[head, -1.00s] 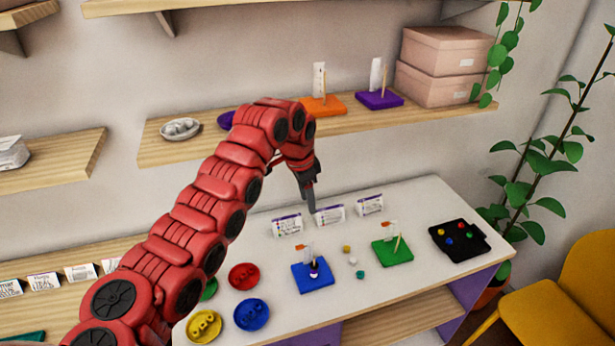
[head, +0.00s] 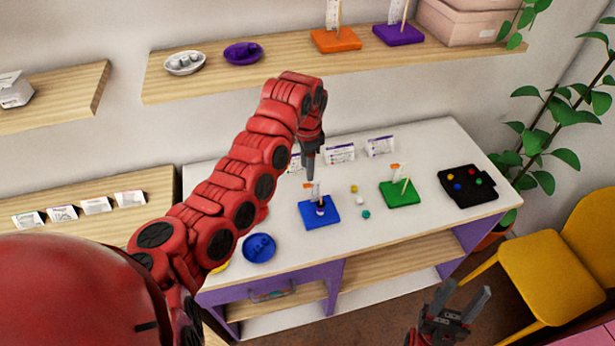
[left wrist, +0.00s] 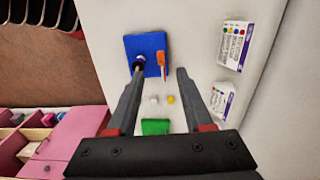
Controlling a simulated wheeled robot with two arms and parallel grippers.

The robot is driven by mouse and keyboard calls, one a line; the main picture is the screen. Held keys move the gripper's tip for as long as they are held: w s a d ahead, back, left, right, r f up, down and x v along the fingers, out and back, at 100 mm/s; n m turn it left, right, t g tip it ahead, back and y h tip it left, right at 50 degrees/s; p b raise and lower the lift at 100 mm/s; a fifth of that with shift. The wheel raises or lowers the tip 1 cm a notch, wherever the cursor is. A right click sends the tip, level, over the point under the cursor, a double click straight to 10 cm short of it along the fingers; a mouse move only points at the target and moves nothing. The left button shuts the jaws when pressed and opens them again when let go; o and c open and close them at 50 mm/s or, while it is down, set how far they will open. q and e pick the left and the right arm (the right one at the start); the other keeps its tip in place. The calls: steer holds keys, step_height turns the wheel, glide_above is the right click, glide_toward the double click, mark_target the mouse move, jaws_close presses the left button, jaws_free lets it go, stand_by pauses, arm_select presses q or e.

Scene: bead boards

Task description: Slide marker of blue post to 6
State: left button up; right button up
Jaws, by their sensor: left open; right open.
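The blue board (head: 311,215) stands on the white table, with a post carrying a few dark and pale beads and an upright white scale strip. Its orange marker (head: 307,186) sticks out to the left near the strip's lower part; the scale numbers are too small to read. In the left wrist view the blue board (left wrist: 133,44) and orange marker (left wrist: 162,60) lie beyond the fingertips. My left gripper (head: 310,172) is open and empty, above and behind the blue board, apart from the marker. My right gripper (head: 468,303) is open and empty, in front of the table at lower right.
A green board (head: 405,197) with another orange marker stands to the right. Loose beads (head: 361,202) lie between the boards. A blue bowl (head: 259,248), several cards (head: 340,153) and a black tray (head: 455,172) are on the table. A shelf (head: 280,60) is above.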

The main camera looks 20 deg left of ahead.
mark_target(308, 184)
arm_select(q)
step_height(308, 184, down, 6)
steer(key=shift+w+r+p, duration=0.15)
steer(key=shift+r+p, duration=0.1)
steer(key=shift+p, duration=0.75)
steer(key=shift+f, duration=0.4)
steer(key=shift+c, duration=0.2)
jaws_close()
steer(key=shift+f, duration=0.2)
steer(key=shift+f+b, duration=0.7)
steer(key=shift+f, duration=0.6)
jaws_free()
